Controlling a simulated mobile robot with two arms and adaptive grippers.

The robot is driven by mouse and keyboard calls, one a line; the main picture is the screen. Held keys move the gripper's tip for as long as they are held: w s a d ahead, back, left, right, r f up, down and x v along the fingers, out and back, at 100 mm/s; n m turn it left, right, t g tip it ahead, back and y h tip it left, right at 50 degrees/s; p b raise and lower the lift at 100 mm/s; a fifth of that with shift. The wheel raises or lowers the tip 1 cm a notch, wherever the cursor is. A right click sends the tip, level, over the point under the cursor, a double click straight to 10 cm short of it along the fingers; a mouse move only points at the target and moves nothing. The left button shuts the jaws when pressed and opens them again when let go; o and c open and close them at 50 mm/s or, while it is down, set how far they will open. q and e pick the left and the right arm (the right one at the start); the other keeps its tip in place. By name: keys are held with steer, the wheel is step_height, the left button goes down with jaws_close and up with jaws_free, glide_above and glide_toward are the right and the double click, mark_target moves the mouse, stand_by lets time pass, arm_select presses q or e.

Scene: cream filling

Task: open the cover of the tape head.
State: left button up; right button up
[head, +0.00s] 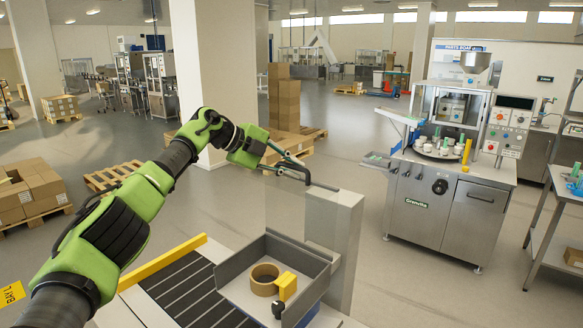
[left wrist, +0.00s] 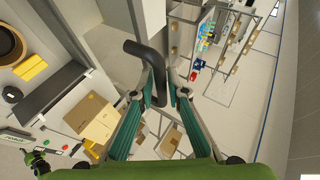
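The tape head (head: 318,262) is a grey, open-topped housing at the lower middle of the head view, with a tan tape roll (head: 264,279) and a yellow block (head: 287,286) inside. A tall grey post (head: 346,215) stands behind it. A dark bent bar (head: 322,186), handle-like, is near the post's top; it also shows in the left wrist view (left wrist: 144,52). My left gripper (left wrist: 162,75) has its fingers on either side of this bar, with a small gap at the right finger. I cannot make out the cover's edges. My right gripper is not in view.
A dark roller conveyor (head: 190,290) with a yellow rail (head: 162,264) lies left of the tape head. A steel filling machine (head: 440,215) stands to the right. Cartons (head: 32,185) and a pallet (head: 112,175) are on the left. Open floor lies between.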

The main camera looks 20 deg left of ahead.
arm_select(q)
steer(key=v, duration=1.2)
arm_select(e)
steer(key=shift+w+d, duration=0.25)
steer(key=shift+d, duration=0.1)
